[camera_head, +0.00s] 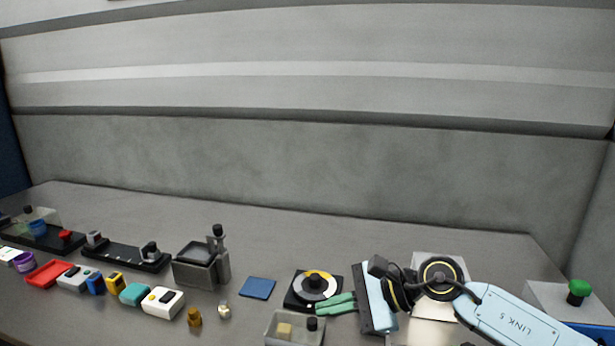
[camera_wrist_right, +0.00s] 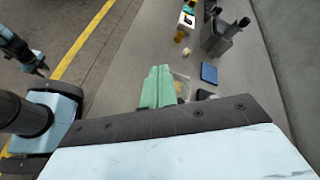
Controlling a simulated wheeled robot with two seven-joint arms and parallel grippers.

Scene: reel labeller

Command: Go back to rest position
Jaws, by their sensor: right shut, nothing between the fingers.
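My right gripper (camera_head: 322,304) reaches in from the right in the head view, with its pale blue arm behind it. Its two green fingers are together, with nothing between them. They lie over the reel labeller area, beside a black square holder with a white and yellow reel (camera_head: 300,289). In the right wrist view the closed green fingers (camera_wrist_right: 158,70) point away over the bench, near a clear box (camera_wrist_right: 183,86). My left gripper does not show in the head view.
The grey bench (camera_head: 400,238) is clear toward the back wall. A blue pad (camera_head: 257,288), a clear bin (camera_head: 278,329) and a grey device with a black knob (camera_head: 196,265) stand left of the gripper. A green button (camera_head: 578,288) is at right. Several coloured items line the left front.

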